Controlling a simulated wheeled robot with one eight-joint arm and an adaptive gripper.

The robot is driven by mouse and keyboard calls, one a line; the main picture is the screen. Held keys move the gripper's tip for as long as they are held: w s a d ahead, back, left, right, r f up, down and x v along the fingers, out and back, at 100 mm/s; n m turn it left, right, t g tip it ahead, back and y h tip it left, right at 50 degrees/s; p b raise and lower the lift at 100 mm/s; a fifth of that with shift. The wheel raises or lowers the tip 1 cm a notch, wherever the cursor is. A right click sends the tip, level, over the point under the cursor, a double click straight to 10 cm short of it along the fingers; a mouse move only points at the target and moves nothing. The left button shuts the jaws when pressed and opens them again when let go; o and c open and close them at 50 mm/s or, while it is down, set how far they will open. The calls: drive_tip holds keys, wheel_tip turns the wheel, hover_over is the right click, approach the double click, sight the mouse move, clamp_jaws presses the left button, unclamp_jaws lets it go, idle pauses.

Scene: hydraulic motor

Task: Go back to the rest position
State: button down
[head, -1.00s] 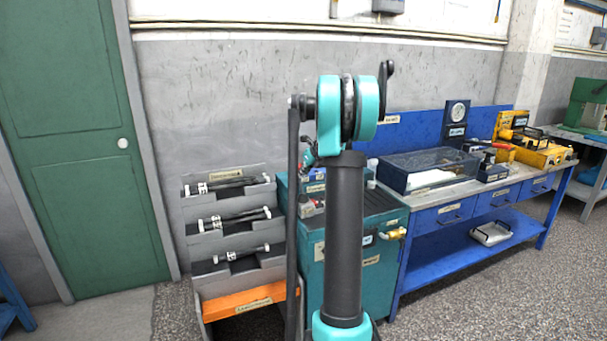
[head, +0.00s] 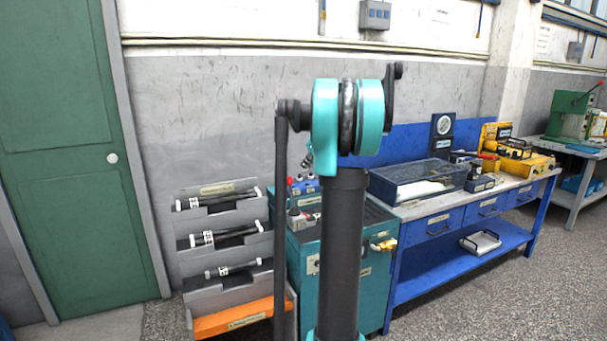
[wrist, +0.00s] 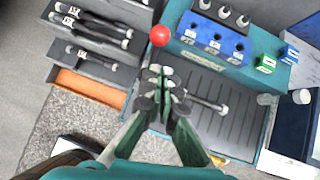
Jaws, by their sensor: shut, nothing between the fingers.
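My gripper (wrist: 163,90) shows in the wrist view, its two fingers together with nothing between them. It hangs above the teal cabinet's ribbed dark top (wrist: 192,100), apart from the things on it. A grey part with a rod (wrist: 205,103) lies on that top, partly behind the fingers. In the head view my raised arm stands in the middle and hides the gripper. The teal cabinet (head: 310,265) shows behind the arm.
A grey rack (head: 222,245) with several dark cylinders stands left of the cabinet, an orange tray (head: 240,318) below. A red knob (wrist: 159,36) and blue block (wrist: 212,36) are close to the fingers. A blue workbench (head: 440,225) is at the right. Floor at left is clear.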

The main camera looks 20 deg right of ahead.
drive_tip(key=shift+r, duration=0.15)
idle(0.3)
drive_tip(key=s+a+f+n+g, duration=0.1)
drive_tip(key=s+a+f+n, duration=0.5)
drive_tip(key=s+a+n, duration=0.25)
drive_tip(key=s+a+f+n+g, duration=0.1)
drive_tip(key=s+a+f+n, duration=0.5)
drive_tip(key=s+a+n, duration=0.25)
drive_tip(key=s+a+f+n, duration=0.2)
drive_tip(key=s+f+n, duration=0.2)
drive_tip(key=s, duration=0.4)
drive_tip(key=s+a+f+n+g+h, duration=0.1)
drive_tip(key=s+a+f+n, duration=0.1)
drive_tip(key=s+f+n, duration=0.3)
drive_tip(key=s+a+f+n+h, duration=0.1)
drive_tip(key=s+f+n, duration=0.4)
drive_tip(key=s, duration=0.5)
drive_tip(key=shift+s+a+f+n+g, duration=0.2)
drive_tip(key=shift+s+a+n+g, duration=0.15)
drive_tip(key=shift+a+n, duration=0.7)
drive_tip(key=shift+d, duration=0.15)
